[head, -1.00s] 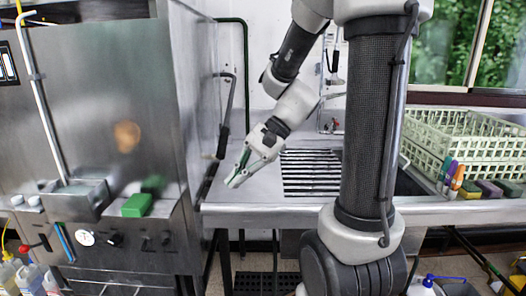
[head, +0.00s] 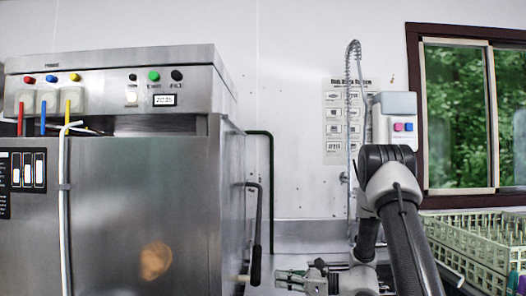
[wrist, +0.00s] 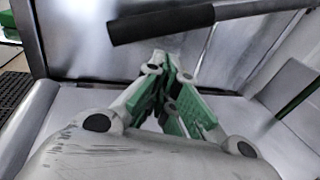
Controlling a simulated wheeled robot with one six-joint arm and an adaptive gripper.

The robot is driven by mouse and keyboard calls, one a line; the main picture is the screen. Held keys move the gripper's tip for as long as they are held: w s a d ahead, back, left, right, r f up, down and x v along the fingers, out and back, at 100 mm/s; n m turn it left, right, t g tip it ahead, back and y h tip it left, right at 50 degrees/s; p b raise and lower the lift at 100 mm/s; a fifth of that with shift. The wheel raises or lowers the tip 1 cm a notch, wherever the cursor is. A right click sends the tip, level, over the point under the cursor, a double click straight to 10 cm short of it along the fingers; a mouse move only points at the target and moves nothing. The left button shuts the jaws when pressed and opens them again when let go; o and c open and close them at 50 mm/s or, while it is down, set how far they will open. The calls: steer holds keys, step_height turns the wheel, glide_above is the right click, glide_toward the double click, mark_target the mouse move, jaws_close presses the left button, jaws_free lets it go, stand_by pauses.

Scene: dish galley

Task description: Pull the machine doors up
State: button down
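The dish machine (head: 150,200) stands at the left in the head view, a steel box with a large front door panel (head: 110,230) that reaches down out of frame. Its black-gripped lever handle (head: 256,265) hangs from a bent bar on the right side. My gripper (head: 284,280), with green finger pads, is low and just right of the handle, apparently apart from it. In the wrist view the handle (wrist: 165,24) crosses beyond the fingertips (wrist: 165,62). Nothing shows between the fingers; whether they are fully shut is unclear.
A green pipe (head: 271,190) runs up the wall behind the handle. A spray hose (head: 352,100) hangs near a wall chart (head: 342,145). A pale dish rack (head: 480,245) stands at the right below the window.

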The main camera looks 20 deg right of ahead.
steer(key=x, duration=0.8)
steer(key=s+r, duration=0.1)
steer(key=r, duration=0.3)
steer(key=s+a+r, duration=0.1)
steer(key=s+r, duration=0.1)
steer(key=r, duration=0.3)
steer(key=s+a+r, duration=0.1)
steer(key=r, duration=0.4)
steer(key=shift+s, duration=0.4)
step_height(320, 180, up, 24)
steer(key=w+d+r, duration=0.1)
steer(key=w+r, duration=0.3)
steer(key=r, duration=0.3)
steer(key=w+d+r, duration=0.2)
steer(key=w+r, duration=0.2)
steer(key=r, duration=0.4)
steer(key=s+d+f, duration=0.2)
steer(key=s+d, duration=0.4)
steer(key=d, duration=0.1)
steer(key=shift+d+f, duration=0.25)
steer(key=shift+d, duration=0.1)
stand_by(0.7)
